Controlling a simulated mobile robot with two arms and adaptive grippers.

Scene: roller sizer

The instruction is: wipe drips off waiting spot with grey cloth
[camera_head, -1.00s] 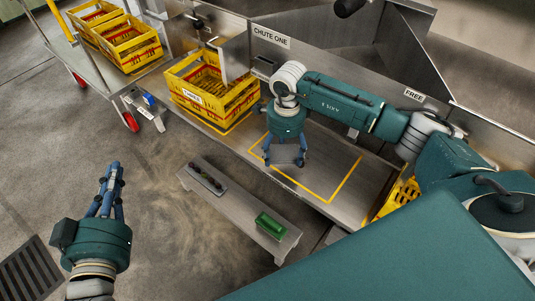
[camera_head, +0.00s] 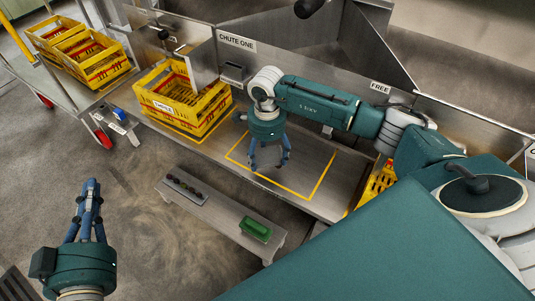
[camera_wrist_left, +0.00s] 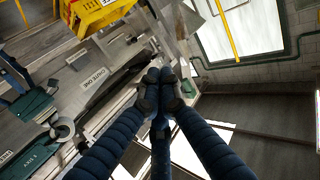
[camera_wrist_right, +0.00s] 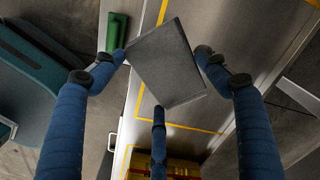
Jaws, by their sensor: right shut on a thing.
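My right gripper (camera_head: 270,168) points down over the yellow-outlined spot (camera_head: 319,190) on the grey metal bench. In the right wrist view its fingers (camera_wrist_right: 165,65) are shut on the flat grey cloth (camera_wrist_right: 166,68), holding it at opposite edges. The outline (camera_wrist_right: 142,85) shows beyond the cloth. In the head view the cloth is hard to make out against the bench, and I cannot tell whether it touches the surface. I see no clear drips inside the outline. My left gripper (camera_head: 90,190) is off to the left over the floor; its fingertips (camera_wrist_left: 160,88) meet, empty.
A yellow crate (camera_head: 215,103) stands on the bench left of the outlined spot. A low bench (camera_head: 221,208) in front holds a dark tray (camera_head: 183,191) and a green block (camera_head: 256,229). A trolley with yellow crates (camera_head: 92,62) is at upper left. Another yellow crate (camera_head: 374,185) is at right.

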